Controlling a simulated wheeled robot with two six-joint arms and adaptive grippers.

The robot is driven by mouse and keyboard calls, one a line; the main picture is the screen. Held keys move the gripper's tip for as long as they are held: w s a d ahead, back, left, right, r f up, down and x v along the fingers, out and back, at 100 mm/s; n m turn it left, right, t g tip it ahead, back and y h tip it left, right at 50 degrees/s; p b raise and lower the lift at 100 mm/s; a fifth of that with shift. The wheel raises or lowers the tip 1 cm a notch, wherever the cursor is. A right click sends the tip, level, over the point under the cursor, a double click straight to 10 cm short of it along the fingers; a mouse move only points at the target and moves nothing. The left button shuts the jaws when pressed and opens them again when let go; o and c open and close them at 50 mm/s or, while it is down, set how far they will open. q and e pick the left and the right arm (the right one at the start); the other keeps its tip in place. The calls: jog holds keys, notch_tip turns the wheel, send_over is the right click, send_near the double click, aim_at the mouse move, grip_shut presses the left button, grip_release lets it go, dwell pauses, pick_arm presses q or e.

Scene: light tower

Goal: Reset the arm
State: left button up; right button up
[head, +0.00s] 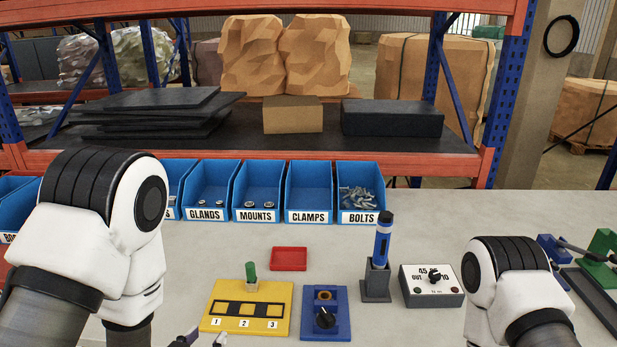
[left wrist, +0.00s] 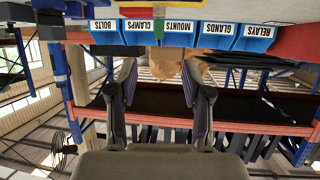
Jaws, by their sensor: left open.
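My left gripper (head: 200,340) shows only by its fingertips at the bottom edge of the head view, in front of the yellow plate. In the left wrist view, which is upside down, my left gripper (left wrist: 160,85) has its two fingers apart with nothing between them. My left arm (head: 100,235) comes in from the left. My right arm (head: 505,285) shows at the right, bent downward, and its gripper is out of the picture.
A yellow plate (head: 222,316) with slots and a green peg (head: 251,272), a blue knob block (head: 340,320), a red tray (head: 289,259), a blue tool (head: 383,240) in a dark holder (head: 376,282) and a dial box (head: 433,287) stand between my arms. Blue bins (head: 309,190) line the back.

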pick_arm(q)
jog(key=s+a+f+n+g+y, duration=0.1)
jog(key=s+a+f+g, duration=0.15)
jog(key=s+f, duration=0.5)
jog(key=s+a+f+n+g+y, duration=0.15)
jog(key=s+f+g, duration=0.3)
jog(key=f, duration=0.55)
jog(key=s+a+f+g, duration=0.1)
jog(key=s+f+g, duration=0.1)
jog(key=s, duration=0.4)
jog(key=s+f+g, duration=0.3)
jog(key=s+g, duration=0.1)
jog(key=s, duration=0.2)
jog(key=shift+s+a+f, duration=0.2)
jog(key=shift+s+a, duration=0.15)
pick_arm(e)
jog(key=shift+s, duration=0.2)
pick_arm(q)
jog(key=shift+h, duration=0.25)
